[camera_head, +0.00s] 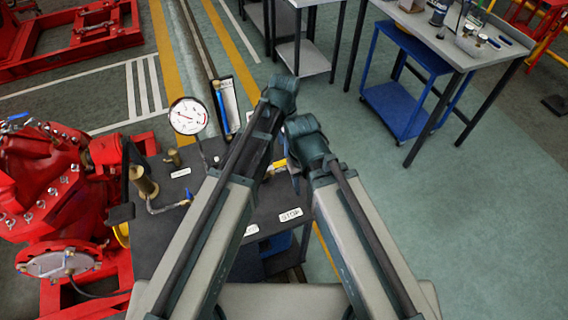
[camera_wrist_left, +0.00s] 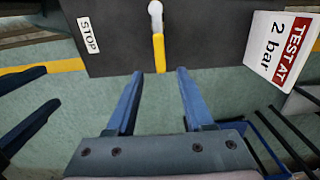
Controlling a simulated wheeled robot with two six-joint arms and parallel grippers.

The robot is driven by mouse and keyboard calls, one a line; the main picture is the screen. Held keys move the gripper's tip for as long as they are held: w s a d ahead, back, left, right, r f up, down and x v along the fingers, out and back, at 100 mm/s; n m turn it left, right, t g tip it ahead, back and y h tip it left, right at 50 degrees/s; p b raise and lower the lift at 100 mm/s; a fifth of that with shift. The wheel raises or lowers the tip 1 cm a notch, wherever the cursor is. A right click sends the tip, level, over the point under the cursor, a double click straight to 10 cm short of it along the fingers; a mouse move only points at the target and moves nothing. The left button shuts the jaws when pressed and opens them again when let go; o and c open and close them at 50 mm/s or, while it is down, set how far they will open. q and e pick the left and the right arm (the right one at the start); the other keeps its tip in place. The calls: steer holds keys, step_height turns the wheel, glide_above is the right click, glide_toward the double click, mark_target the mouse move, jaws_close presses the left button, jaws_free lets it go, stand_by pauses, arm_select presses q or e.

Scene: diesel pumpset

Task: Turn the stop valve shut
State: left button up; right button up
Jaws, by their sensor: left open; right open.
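A yellow lever on a pale pivot (camera_wrist_left: 158,52) sticks out past the edge of a dark bench top, with a STOP label (camera_wrist_left: 89,35) beside it in the left wrist view. I take it for the stop valve; in the head view only a bit of yellow (camera_head: 279,163) shows behind my arms. My left gripper (camera_wrist_left: 159,72) is open, its fingertips on either side of the lever's end, with gaps showing. Its fingers are hidden in the head view. My right gripper (camera_wrist_left: 52,86) is open and empty at the left of the wrist view.
The bench (camera_head: 170,240) carries a pressure gauge (camera_head: 187,116), brass fittings (camera_head: 144,184) and a small blue-handled valve (camera_head: 187,194). A TEST AT 2 bar sign (camera_wrist_left: 277,47) stands near the lever. A red pump (camera_head: 55,185) is at left. Green floor (camera_head: 460,220) is open at right.

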mark_target(284, 161)
arm_select(q)
step_height(284, 161, down, 7)
steer(key=b, duration=0.6)
steer(key=shift+f, duration=0.2)
arm_select(e)
step_height(284, 161, down, 7)
steer(key=shift+f, duration=0.2)
arm_select(q)
jaws_close()
stand_by(0.4)
